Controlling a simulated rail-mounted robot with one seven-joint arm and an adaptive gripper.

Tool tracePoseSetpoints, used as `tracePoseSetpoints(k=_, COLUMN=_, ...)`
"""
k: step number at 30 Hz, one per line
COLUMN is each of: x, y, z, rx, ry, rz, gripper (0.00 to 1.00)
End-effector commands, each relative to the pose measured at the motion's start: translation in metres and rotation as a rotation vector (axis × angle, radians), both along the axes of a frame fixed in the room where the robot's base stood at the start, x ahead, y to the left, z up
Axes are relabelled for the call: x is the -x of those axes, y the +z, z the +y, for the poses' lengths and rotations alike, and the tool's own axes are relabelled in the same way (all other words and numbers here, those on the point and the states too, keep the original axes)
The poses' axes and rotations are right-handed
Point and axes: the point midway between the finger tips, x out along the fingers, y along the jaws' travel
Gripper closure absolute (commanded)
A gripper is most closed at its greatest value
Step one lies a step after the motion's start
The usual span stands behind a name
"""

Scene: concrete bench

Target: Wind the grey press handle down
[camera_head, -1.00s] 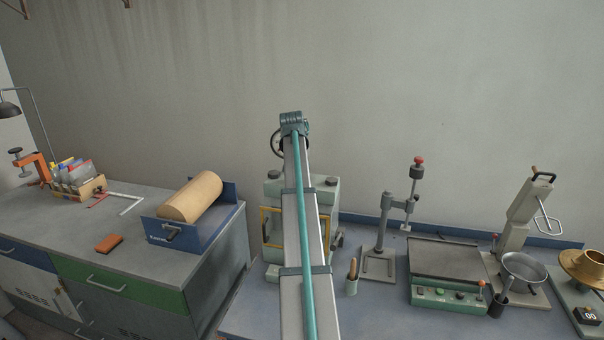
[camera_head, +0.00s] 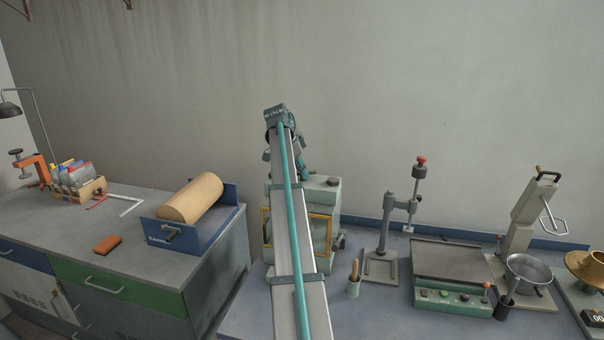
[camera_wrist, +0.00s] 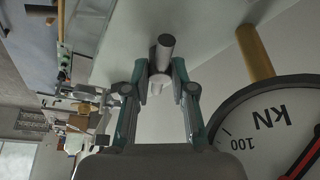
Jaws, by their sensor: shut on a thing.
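The grey press handle (camera_wrist: 165,48) shows in the wrist view as a short round grey bar. My gripper (camera_wrist: 161,78) has its two teal fingers closed on either side of the bar, holding it. The pale green press (camera_head: 325,192), with a yellow-framed front, stands on the bench in the head view. My arm crosses in front of it and hides its middle and the handle. The round kN gauge (camera_wrist: 270,118) with a red needle is close to the right of my gripper in the wrist view.
A yellow post (camera_wrist: 254,52) rises beside the gauge. A blue tray with a tan roll (camera_head: 192,198) sits on the left cabinet.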

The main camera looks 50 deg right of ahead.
Motion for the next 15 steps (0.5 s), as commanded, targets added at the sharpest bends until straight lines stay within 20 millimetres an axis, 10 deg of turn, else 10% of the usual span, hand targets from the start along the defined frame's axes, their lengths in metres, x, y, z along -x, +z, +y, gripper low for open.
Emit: tracePoseSetpoints(k=15, x=-0.0007, y=0.0000, z=-0.0002, rx=0.000, ry=-0.118, rz=-0.001, gripper=1.00)
